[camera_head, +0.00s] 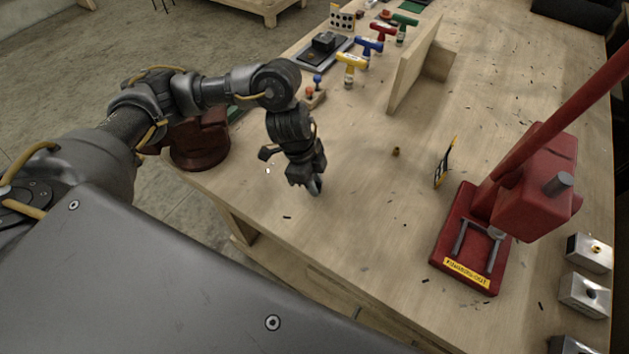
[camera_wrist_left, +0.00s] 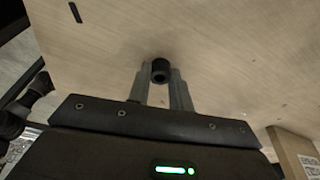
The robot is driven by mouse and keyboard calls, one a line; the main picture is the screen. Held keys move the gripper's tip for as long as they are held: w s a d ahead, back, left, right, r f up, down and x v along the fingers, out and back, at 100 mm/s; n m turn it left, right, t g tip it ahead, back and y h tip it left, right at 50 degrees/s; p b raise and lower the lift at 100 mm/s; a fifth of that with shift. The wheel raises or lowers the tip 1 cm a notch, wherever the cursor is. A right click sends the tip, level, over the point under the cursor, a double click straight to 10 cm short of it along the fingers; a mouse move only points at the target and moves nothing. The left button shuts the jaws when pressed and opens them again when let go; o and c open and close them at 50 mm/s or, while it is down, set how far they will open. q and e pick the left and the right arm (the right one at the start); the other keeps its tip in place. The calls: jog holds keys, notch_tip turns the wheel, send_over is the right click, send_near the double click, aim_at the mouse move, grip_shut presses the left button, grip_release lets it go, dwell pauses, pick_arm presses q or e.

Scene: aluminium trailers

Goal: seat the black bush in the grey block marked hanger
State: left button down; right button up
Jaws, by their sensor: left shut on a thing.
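The black bush (camera_wrist_left: 160,66) is a short dark ring, held between the fingertips of my left gripper (camera_wrist_left: 160,76) in the left wrist view. In the head view my left gripper (camera_head: 314,187) points down over the near left part of the bench, and the bush is too hidden there to make out. Grey blocks stand at the right edge of the bench: one with a brass-coloured centre (camera_head: 590,252), one with a dark centre (camera_head: 584,295), and one cut off by the frame (camera_head: 570,345). I cannot read which is marked hanger. My right gripper is not in view.
A red press (camera_head: 469,255) with a long lever stands between my left gripper and the blocks. T-handled tools stand at the back.

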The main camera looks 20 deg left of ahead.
pick_arm(q)
jog(key=c, duration=1.3)
grip_release()
jog(key=shift+f, duration=0.1)
jog(key=shift+o, duration=0.2)
jog(key=v, duration=1.2)
jog(key=shift+d, duration=0.15)
